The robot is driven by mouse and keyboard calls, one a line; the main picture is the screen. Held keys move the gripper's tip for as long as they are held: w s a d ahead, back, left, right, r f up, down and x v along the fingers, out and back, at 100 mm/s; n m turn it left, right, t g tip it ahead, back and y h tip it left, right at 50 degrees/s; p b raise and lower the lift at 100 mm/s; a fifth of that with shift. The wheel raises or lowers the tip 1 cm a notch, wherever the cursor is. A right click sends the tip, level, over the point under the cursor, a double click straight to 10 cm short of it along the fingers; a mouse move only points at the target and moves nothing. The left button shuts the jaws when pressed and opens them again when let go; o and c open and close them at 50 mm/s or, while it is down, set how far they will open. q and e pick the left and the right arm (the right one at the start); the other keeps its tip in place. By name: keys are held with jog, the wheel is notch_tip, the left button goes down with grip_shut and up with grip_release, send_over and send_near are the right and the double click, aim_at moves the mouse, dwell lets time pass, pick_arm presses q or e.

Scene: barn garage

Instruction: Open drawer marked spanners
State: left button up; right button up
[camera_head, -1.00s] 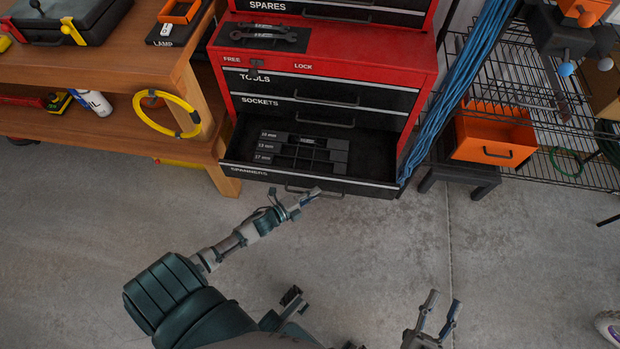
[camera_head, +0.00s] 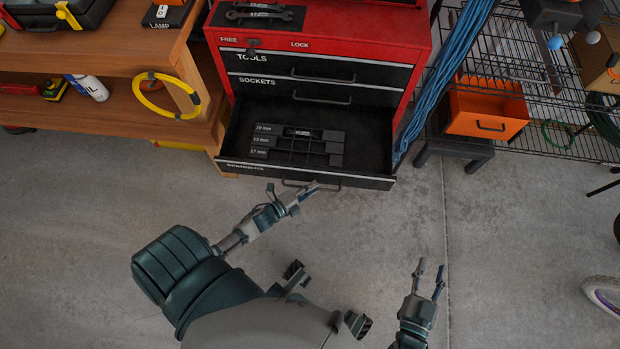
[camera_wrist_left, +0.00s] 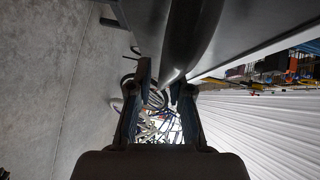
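The drawer marked SPANNERS (camera_head: 365,181) is pulled out from the red tool cabinet (camera_head: 312,24), its inside showing. It holds a dark tray (camera_head: 318,147) with size labels. Its dark handle (camera_head: 300,184) runs along the front. My left gripper (camera_head: 310,190) is at this handle. In the left wrist view, the handle (camera_wrist_left: 188,42) reaches down between the fingertips (camera_wrist_left: 161,80), which stand apart with a gap showing. Firm contact cannot be told. My right gripper (camera_head: 431,268) is open and empty above the floor, right of the drawer.
The TOOLS and SOCKETS drawers (camera_head: 262,82) above are shut. A wooden bench (camera_head: 110,57) stands left, with a yellow ring (camera_head: 152,108). Blue cables (camera_head: 450,75) and an orange bin (camera_head: 485,108) are at right. The concrete floor in front is clear.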

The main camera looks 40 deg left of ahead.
pick_arm(q)
jog(key=shift+o, duration=0.6)
jog(key=shift+a, duration=0.1)
jog(key=v, duration=1.1)
jog(key=shift+s, duration=0.4)
jog(key=shift+a+r, duration=0.1)
